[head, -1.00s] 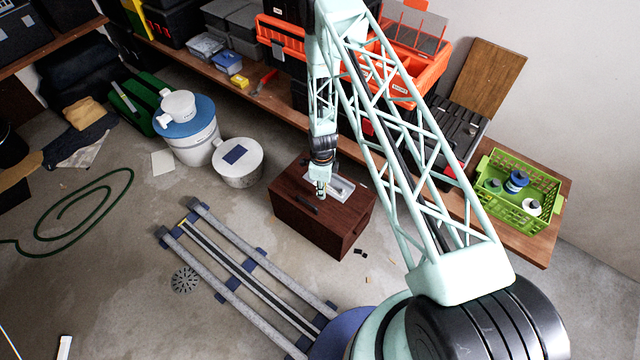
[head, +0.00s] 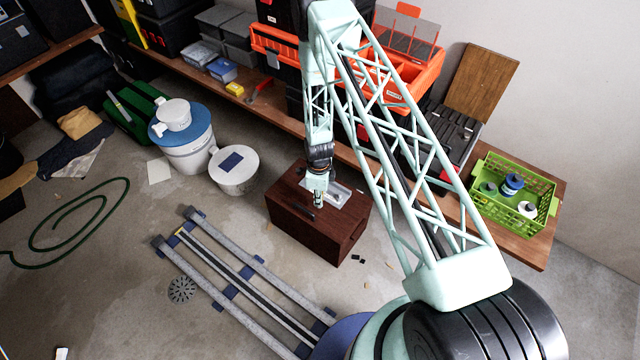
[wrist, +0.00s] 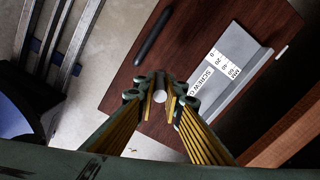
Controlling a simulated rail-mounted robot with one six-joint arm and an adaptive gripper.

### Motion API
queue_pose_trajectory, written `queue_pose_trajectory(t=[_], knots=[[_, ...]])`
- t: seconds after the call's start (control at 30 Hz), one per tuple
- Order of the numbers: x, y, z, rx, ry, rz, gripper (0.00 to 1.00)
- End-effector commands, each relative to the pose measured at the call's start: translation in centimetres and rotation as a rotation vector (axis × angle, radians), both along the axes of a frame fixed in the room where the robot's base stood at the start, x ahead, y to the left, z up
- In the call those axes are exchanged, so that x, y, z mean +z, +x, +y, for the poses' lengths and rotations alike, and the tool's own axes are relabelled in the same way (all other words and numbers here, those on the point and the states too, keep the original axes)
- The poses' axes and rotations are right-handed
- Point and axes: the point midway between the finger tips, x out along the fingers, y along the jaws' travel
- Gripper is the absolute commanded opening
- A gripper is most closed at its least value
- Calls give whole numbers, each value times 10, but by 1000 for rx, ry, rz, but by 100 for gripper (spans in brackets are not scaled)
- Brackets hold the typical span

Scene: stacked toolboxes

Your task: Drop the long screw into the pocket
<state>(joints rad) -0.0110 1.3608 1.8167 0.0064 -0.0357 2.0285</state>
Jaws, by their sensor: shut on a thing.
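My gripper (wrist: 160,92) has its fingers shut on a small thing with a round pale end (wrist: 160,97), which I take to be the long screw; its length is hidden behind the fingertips. In the head view my gripper (head: 318,202) hangs over the dark red-brown box (head: 335,235). A grey metal gauge (wrist: 238,72), with a white label reading "SCREW G…" and a number scale, lies on the box to the right of my fingertips. Which part is the pocket I cannot tell.
A dark, rod-like bar (wrist: 153,38) lies on the box top beyond my gripper. A small white piece (wrist: 281,52) is near the gauge's far end. A wooden shelf (head: 250,108) runs behind the box. Floor rails (head: 235,275) lie at front left.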

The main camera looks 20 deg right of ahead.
Motion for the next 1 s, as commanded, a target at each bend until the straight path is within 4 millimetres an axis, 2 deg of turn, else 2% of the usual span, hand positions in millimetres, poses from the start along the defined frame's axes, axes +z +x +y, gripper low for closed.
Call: queue_pose_trajectory(t=[0.17, 0.37, 1.0], knots=[[16, 4, 0, 50, 0, -1, 0], [51, 12, -1, 179, 0, -3, 0], [209, 30, -3, 791, -1, -4, 0]])
